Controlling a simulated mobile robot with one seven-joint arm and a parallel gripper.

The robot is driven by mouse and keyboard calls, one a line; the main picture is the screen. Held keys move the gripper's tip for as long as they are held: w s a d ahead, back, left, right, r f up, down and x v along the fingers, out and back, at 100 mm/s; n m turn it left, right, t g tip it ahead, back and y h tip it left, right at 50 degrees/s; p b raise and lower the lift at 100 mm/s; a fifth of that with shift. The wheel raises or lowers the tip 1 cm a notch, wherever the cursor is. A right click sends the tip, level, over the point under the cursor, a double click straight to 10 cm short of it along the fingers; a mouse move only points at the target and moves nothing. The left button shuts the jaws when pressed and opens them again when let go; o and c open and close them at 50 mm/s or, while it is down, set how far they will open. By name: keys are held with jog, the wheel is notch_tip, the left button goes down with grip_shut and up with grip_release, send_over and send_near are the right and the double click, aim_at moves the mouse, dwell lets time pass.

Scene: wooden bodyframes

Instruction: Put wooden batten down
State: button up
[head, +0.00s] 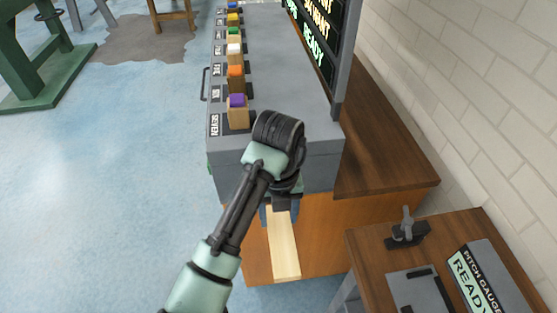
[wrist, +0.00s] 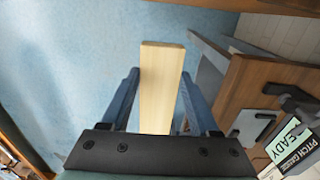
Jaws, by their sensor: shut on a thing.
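The wooden batten (head: 284,252) is a pale, straight, flat strip. In the head view it hangs below my gripper (head: 281,212), in front of the orange-brown side of a bench. In the wrist view the batten (wrist: 160,85) runs between the two blue fingers of my gripper (wrist: 160,108). My gripper is shut on the batten, with its far end sticking out past the fingertips over blue floor. The batten's upper end is hidden by my gripper and wrist.
A grey console (head: 290,75) carries a row of coloured-top wooden blocks. A small wooden table (head: 370,255) at lower right holds a dark clamp (head: 407,230) and a pitch gauge box (head: 485,280). Blue floor (head: 110,200) is open at left. A green stand (head: 45,60) is farther back.

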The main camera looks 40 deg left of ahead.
jog(key=shift+r, duration=0.45)
jog(key=shift+f, duration=0.1)
jog(key=shift+d+f+n, duration=0.15)
jog(key=shift+d+n, duration=0.45)
jog(key=s+d+f+n+p, duration=0.2)
jog(key=d+n, duration=0.8)
jog(key=n, duration=0.3)
jog(key=s+d+f+n+p, duration=0.2)
jog(key=d+n, duration=0.9)
jog(key=n, duration=0.1)
jog(key=shift+s+f+n+p, duration=0.15)
jog(key=shift+s+n+p, duration=0.25)
jog(key=shift+a, duration=0.1)
